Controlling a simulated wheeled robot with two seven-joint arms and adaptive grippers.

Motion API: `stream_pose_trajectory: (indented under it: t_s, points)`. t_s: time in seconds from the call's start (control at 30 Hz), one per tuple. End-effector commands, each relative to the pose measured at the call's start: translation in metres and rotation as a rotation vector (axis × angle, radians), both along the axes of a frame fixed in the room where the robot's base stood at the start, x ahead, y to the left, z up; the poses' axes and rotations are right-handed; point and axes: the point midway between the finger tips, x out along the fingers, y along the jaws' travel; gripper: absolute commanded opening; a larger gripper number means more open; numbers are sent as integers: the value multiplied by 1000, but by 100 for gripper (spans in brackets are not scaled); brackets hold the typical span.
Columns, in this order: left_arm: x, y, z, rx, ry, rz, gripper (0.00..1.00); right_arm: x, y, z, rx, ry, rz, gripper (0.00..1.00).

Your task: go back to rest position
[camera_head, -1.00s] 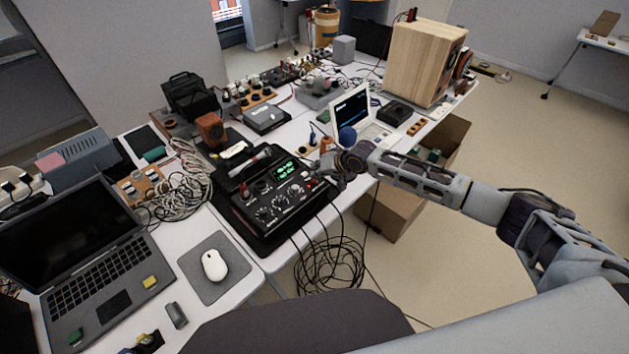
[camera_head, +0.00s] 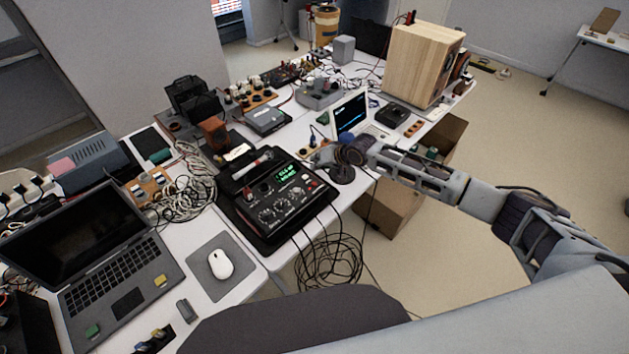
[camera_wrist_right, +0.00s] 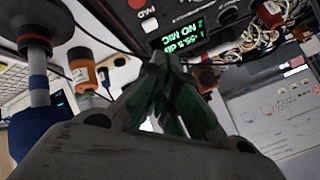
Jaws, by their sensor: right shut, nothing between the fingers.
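My right arm (camera_head: 440,180) reaches in from the right in the head view. Its gripper (camera_head: 322,157) is at the upper right edge of the black control box (camera_head: 262,240), which has knobs and a lit green display. In the right wrist view the gripper (camera_wrist_right: 158,65) is shut and empty, its fingertips close to the green display (camera_wrist_right: 185,33), which reads "NO MIC" on one line. Whether the fingers touch the box I cannot tell. My left gripper is not in view.
A laptop (camera_head: 130,268), a mouse (camera_head: 219,263) and tangled cables (camera_head: 190,200) lie left of the box. A small white laptop (camera_head: 350,112) and a wooden speaker cabinet (camera_head: 418,65) stand farther back. Cardboard boxes (camera_head: 390,212) are on the floor beneath my arm. Open floor lies right.

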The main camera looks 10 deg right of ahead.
Motion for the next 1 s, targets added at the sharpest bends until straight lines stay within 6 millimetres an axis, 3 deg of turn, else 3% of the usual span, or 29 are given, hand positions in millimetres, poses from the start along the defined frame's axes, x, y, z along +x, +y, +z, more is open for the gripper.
stream_pose_trajectory:
  t_s: [0.7,0.87,1.0]
  points:
    - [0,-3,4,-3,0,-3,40,-2,2,3,0,1,3,0]
    - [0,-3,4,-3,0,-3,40,-12,13,-2,-9,5,30,0]
    - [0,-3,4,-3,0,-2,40,-32,34,-8,-22,7,79,0]
